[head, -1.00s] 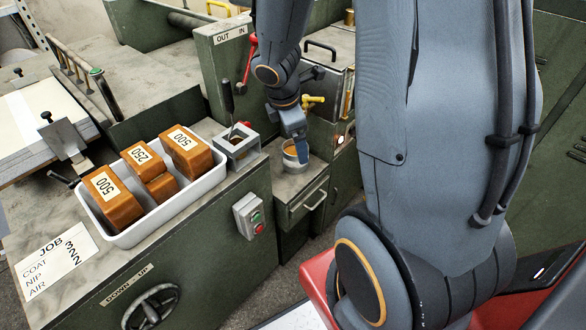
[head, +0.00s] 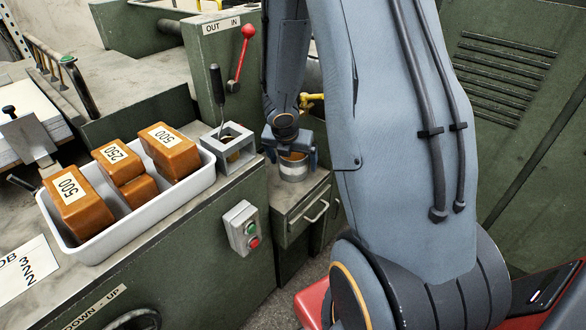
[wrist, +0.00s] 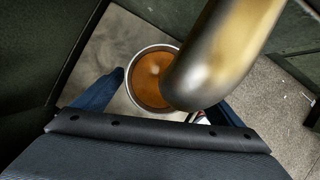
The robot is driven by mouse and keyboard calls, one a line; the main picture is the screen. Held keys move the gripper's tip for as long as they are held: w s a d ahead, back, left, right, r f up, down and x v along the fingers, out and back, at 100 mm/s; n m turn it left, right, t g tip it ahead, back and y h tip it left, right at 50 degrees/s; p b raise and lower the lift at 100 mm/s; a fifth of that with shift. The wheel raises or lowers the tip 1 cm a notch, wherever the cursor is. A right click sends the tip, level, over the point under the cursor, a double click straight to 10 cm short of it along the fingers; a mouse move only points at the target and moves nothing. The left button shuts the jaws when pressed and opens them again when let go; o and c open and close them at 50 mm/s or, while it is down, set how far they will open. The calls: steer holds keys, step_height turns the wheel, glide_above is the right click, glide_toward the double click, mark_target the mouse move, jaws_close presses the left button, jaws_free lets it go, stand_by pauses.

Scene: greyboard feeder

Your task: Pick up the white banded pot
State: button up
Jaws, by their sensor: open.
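The white banded pot (head: 293,172) stands upright on top of a small green drawer cabinet (head: 303,199). In the wrist view the pot (wrist: 136,92) shows from above as a round pale rim with orange-brown contents. My gripper (head: 291,158) is open over the pot, with one blue finger on its left and one on its right in the head view. The wrist view shows the fingers at either side of the rim, the right one partly hidden. I cannot tell whether either finger touches the pot.
A brass-coloured pipe (wrist: 222,55) crosses close in front of the wrist camera and hides part of the pot. A square grey holder (head: 229,146) stands left of the pot. A white tray (head: 95,252) of brown blocks lies further left. A red lever (head: 241,62) rises behind.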

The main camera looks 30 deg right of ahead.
steer(key=b+x, duration=0.1)
steer(key=x, duration=0.1)
steer(key=shift+w+f, duration=0.1)
steer(key=shift+f, duration=0.2)
steer(key=shift+r, duration=0.1)
steer(key=c, duration=1.7)
steer(key=shift+o, duration=0.2)
